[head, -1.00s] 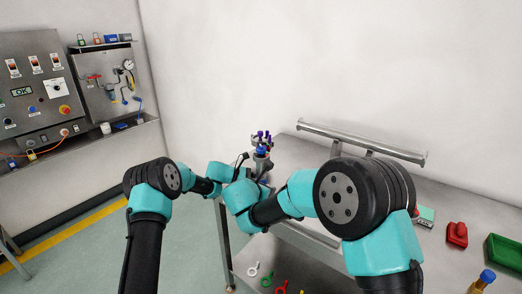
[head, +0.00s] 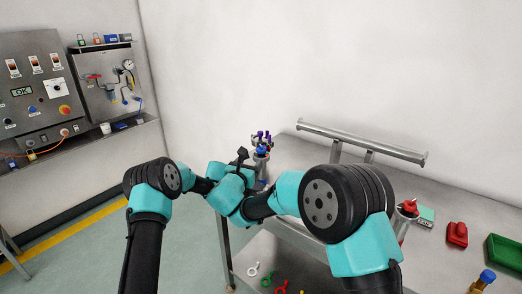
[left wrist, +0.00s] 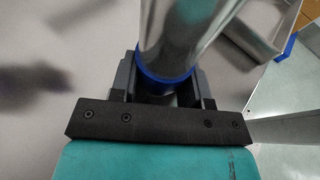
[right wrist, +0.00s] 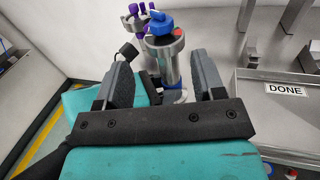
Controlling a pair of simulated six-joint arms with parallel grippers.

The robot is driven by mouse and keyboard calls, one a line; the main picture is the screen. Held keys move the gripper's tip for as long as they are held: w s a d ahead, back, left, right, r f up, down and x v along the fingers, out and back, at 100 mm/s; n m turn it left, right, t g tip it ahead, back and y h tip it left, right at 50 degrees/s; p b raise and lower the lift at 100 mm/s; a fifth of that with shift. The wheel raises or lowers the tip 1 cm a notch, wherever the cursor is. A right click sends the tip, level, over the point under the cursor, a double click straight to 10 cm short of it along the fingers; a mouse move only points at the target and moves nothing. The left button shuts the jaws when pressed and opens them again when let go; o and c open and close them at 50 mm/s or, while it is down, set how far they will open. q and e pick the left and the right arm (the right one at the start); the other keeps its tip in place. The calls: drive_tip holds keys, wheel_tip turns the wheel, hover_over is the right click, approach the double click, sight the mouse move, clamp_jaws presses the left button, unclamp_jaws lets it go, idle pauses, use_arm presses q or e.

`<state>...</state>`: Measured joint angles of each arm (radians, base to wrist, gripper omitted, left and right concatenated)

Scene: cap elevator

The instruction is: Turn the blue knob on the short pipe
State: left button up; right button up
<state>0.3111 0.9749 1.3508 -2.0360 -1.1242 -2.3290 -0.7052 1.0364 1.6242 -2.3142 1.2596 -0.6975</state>
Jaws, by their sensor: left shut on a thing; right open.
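The blue knob (head: 261,150) tops the short silver pipe (head: 261,163), which stands upright at the left end of the bench. In the right wrist view the knob (right wrist: 160,21) has a pale pointer mark, and a red spot shows on the collar below it. My left gripper (left wrist: 165,85) is shut on the lower part of the pipe, by its blue ring (left wrist: 165,82). My right gripper (right wrist: 163,70) is open and empty; the pipe and knob show beyond its fingers, apart from them. Both gripper tips are largely hidden in the head view.
A holder with several purple-topped pieces (head: 262,136) stands just behind the pipe. A metal rail (head: 360,142) runs along the bench's back. A tray labelled DONE (right wrist: 285,90) lies to the right.

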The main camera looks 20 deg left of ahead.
sight(260, 149)
drive_tip(key=w, duration=0.7)
drive_tip(key=w+d, duration=0.1)
drive_tip(key=w, duration=0.3)
drive_tip(key=shift+w, duration=0.2)
drive_tip(key=shift+c, duration=0.4)
drive_tip(key=c, duration=0.8)
drive_tip(key=shift+a+m+g+h, duration=0.15)
drive_tip(key=shift+m+g+h, duration=0.25)
drive_tip(key=shift+m+h, duration=1.4)
drive_tip(key=shift+c, duration=0.2)
drive_tip(key=shift+m+g+h, duration=0.6)
drive_tip(key=shift+g+h, duration=0.1)
drive_tip(key=shift+h, duration=1.1)
drive_tip(key=o, duration=0.9)
